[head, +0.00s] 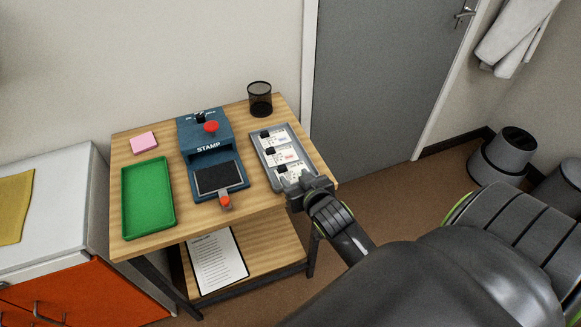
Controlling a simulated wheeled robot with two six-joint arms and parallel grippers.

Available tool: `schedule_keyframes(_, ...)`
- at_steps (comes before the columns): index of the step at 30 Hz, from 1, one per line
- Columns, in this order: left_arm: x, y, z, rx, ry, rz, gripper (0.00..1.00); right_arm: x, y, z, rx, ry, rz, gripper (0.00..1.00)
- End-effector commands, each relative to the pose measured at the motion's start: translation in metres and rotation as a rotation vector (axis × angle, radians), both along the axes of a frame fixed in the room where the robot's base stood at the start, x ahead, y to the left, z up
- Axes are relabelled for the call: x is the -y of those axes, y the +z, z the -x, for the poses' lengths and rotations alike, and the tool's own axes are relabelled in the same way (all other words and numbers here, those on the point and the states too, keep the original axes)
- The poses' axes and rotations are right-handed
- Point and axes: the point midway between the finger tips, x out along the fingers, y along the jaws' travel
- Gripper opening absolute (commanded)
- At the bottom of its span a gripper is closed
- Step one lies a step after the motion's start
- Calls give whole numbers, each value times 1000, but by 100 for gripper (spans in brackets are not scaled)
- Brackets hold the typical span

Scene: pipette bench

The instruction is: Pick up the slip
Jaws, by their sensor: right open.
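Several white printed slips, each with a small black piece at its left end, lie in a row in a grey tray (259,157) on the right part of the wooden table. The far slip (279,136) and the middle slip (287,153) show clearly. The near slip (287,169) is partly hidden by my right gripper (299,183). This gripper is open, over or beside the tray's near end; I cannot tell whether it touches the slip. My left gripper is out of view.
A blue stamp machine (207,150) with a dark pad and red knobs stands left of the tray. A green tray (147,197), pink notes (144,142) and a black mesh cup (260,98) are also on the table (170,147). A clipboard (217,262) lies on the lower shelf.

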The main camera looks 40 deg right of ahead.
Motion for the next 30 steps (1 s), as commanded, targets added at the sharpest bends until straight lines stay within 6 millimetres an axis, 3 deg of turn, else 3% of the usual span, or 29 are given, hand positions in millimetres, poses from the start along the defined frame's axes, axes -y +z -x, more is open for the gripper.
schedule_keyframes(21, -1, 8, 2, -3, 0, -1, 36, 7, -29, -60, 1, 2, 2, 47)
schedule_keyframes(30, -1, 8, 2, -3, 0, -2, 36, 8, -32, -65, 0, 1, 1, 47)
